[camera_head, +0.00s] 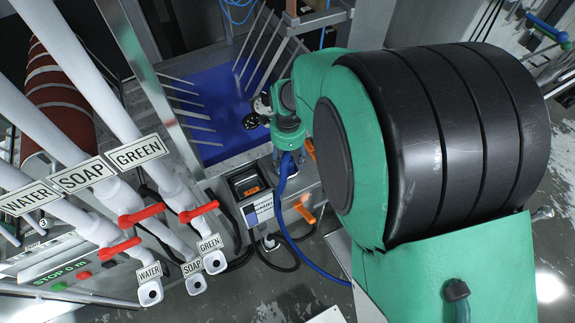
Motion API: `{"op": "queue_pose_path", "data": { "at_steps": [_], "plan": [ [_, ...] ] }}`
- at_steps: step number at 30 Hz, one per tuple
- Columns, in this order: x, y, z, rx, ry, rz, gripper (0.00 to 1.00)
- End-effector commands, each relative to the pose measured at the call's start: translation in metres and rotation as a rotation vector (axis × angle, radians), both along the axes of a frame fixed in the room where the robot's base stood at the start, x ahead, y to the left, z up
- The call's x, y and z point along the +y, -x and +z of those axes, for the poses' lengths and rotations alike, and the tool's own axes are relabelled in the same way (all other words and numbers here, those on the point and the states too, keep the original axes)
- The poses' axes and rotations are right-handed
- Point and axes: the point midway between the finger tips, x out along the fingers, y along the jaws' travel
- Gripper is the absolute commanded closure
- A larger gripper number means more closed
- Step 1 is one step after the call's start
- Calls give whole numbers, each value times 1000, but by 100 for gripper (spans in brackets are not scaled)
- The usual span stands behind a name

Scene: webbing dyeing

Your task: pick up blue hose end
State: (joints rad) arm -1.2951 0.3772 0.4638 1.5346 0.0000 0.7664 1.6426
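A blue hose (279,212) runs down from beside my green wrist joint, curves and reaches the floor at lower right. Its upper part lies close under my wrist; whether it touches is unclear, and I cannot make out a free end. My gripper (254,115) appears as a small dark and silver shape left of my wrist, over the blue basin, a little above and left of the hose's upper part. Its fingers are too small and partly hidden to tell whether they are open or shut.
At left, white pipes labelled WATER, SOAP and GREEN carry red valve handles (140,215). A blue basin (215,95) with metal rods lies at the back. A small box with an orange display (249,187) and an orange handle (305,212) stand near the hose. Black cables lie below.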

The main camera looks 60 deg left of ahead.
Motion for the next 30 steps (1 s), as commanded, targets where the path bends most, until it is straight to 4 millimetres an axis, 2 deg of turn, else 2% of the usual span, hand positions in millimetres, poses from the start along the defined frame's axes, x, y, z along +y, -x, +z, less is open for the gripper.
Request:
{"op": "queue_pose_path", "data": {
  "at_steps": [5,8,13,14,25,30],
  "plan": [
    [0,0,0,0,0,0,47],
    [0,0,0,0,0,0,63],
    [0,0,0,0,0,0,97],
    [0,0,0,0,0,0,100],
    [1,0,3,-1,-2,0,100],
    [1,0,13,-1,-4,0,100]
  ]
}}
